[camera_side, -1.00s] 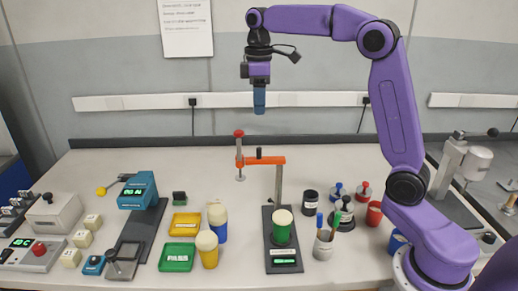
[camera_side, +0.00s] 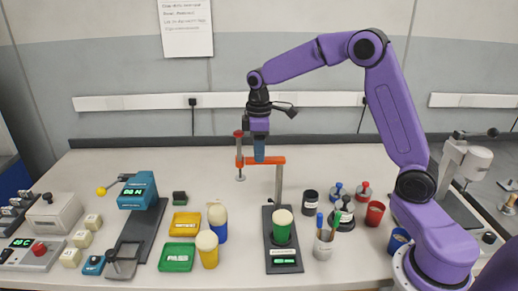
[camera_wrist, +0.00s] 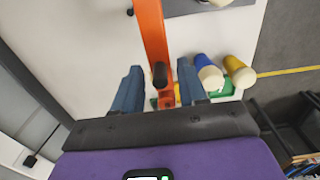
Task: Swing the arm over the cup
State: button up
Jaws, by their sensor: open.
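The swing arm is an orange bar (camera_side: 274,160) on a grey post, with a red knob and a hanging pad (camera_side: 240,174) at its left end. The green cup (camera_side: 281,231) with a cream top stands upright on a black base in front of the post; the bar's pad end points left, away from the cup. My gripper (camera_side: 259,155) is open, pointing down at the bar's middle. In the wrist view, the orange bar (camera_wrist: 151,32) runs between my spread fingers (camera_wrist: 159,72). Its black handle (camera_wrist: 160,75) lies between them, with a gap on each side.
A yellow cup (camera_side: 207,250) and a blue cup (camera_side: 217,224) stand left of the black base. A pen holder (camera_side: 323,245), a dark cup (camera_side: 310,201) and several weights stand to its right. Green and yellow trays lie farther left. The table behind the bar is clear.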

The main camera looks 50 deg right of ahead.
aim_at(283, 159)
grip_shut()
jog(key=shift+a, duration=0.1)
jog(key=shift+s+n, duration=1.4)
jog(key=shift+n, duration=1.6)
jog(key=shift+s+n, duration=1.4)
jog(key=shift+n, duration=1.6)
jog(key=shift+s+n, duration=1.4)
jog(key=shift+n, duration=1.6)
